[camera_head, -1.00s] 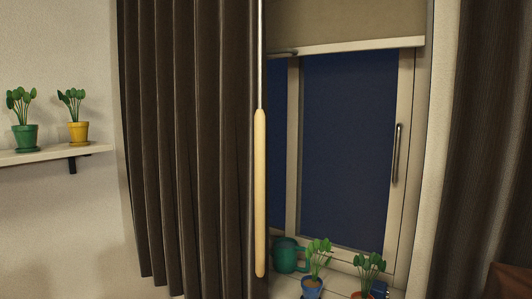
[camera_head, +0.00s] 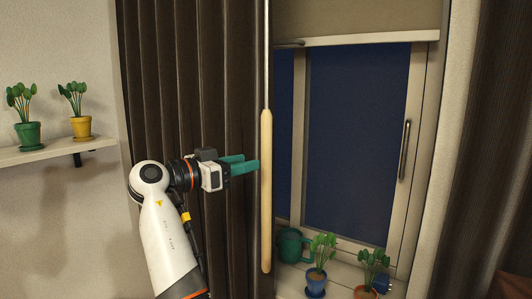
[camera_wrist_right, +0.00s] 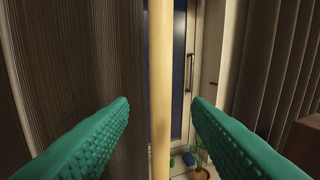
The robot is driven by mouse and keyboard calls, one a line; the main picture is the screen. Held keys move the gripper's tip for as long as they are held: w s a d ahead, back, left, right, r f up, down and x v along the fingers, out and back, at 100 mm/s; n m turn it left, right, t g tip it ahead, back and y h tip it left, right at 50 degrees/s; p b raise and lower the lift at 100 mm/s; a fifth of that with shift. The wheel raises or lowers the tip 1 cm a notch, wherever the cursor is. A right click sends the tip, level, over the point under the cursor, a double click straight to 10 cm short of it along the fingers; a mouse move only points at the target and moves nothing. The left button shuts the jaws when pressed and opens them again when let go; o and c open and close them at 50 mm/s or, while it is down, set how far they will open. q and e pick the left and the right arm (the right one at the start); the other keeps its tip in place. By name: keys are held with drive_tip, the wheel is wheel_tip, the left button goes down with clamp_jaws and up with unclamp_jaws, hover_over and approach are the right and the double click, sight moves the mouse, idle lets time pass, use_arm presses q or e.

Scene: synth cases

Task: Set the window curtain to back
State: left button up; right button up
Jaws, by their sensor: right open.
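The dark pleated window curtain (camera_head: 190,90) hangs over the left part of the window (camera_head: 355,140). A pale wooden wand (camera_head: 266,190) on a thin metal rod hangs upright at its right edge. My right gripper (camera_head: 256,166), with teal fingers, is level with the wand's middle, its tips just left of the wand in the head view. In the right wrist view the gripper (camera_wrist_right: 161,102) is open, and the wand (camera_wrist_right: 160,80) stands between the two fingers in the picture. I cannot tell whether they touch it. My left gripper is out of view.
A second dark curtain (camera_head: 485,150) hangs at the right. On the sill are a green watering can (camera_head: 289,245), a plant in a blue pot (camera_head: 316,283) and another plant (camera_head: 372,265). A shelf (camera_head: 55,151) with two potted plants is at the left.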

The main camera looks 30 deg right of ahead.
sight(262, 158)
drive_tip(key=d+p, duration=0.1)
drive_tip(key=d, duration=0.2)
drive_tip(key=d+p, duration=0.1)
drive_tip(key=d, duration=0.2)
drive_tip(key=shift+w+d+r, duration=0.1)
drive_tip(key=shift+w, duration=0.1)
drive_tip(key=shift+w+d, duration=0.1)
drive_tip(key=shift+d, duration=0.4)
clamp_jaws()
